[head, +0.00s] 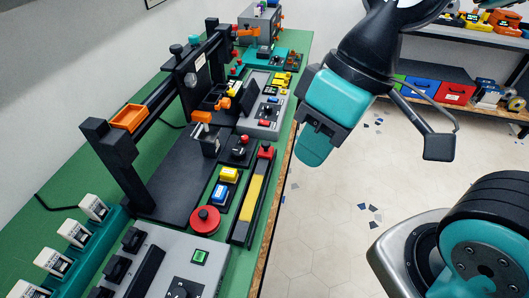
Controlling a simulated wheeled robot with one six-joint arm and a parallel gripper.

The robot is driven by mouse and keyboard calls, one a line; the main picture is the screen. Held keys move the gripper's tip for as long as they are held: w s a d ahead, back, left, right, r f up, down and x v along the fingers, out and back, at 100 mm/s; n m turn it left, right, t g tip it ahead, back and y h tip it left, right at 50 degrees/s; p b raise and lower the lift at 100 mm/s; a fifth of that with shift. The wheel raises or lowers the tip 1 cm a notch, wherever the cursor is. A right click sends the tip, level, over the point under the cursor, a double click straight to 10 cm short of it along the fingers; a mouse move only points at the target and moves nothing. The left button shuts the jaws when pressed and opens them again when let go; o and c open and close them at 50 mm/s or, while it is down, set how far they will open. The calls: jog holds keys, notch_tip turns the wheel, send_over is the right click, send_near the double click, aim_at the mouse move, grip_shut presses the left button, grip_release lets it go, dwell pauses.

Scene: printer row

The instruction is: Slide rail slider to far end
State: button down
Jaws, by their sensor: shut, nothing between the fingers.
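A black gantry stands on the green bench, with a dark beam (160,97) running from a near-left post to a far post. An orange open-topped piece (128,117) sits on the near part of the beam, and a tall black plate (191,76) is farther along it. I cannot tell for certain which piece is the rail slider. My gripper (311,157) is shut and empty, in front of the bench edge, apart from both.
A red round button (205,219), blue and yellow switches, and a grey control panel (166,264) crowd the near bench. White-capped items (78,233) stand in a teal rack at left. More machines line the far bench.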

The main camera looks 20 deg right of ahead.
dwell(0.4)
jog(key=c, duration=1.7)
grip_release()
jog(key=o, duration=0.3)
jog(key=shift+w+f, duration=0.1)
jog(key=shift+w, duration=0.3)
jog(key=o, duration=0.6)
jog(key=w+f+b, duration=0.1)
jog(key=w, duration=0.4)
jog(key=w+d+f+m+h+b, duration=0.1)
jog(key=w+f+b, duration=0.1)
jog(key=w, duration=0.4)
jog(key=w+d+f+m+h+b, duration=0.1)
jog(key=w, duration=0.5)
jog(key=shift+f+b, duration=0.25)
jog(key=shift+b, duration=0.05)
jog(key=shift+c, duration=0.2)
jog(key=m+h+b, duration=0.2)
jog(key=m, duration=0.1)
send_near(266, 143)
notch_tip(266, 143, down, 9)
jog(key=shift+a+f+p, duration=0.1)
jog(key=shift+p, duration=0.95)
jog(key=shift+c, duration=0.2)
grip_shut()
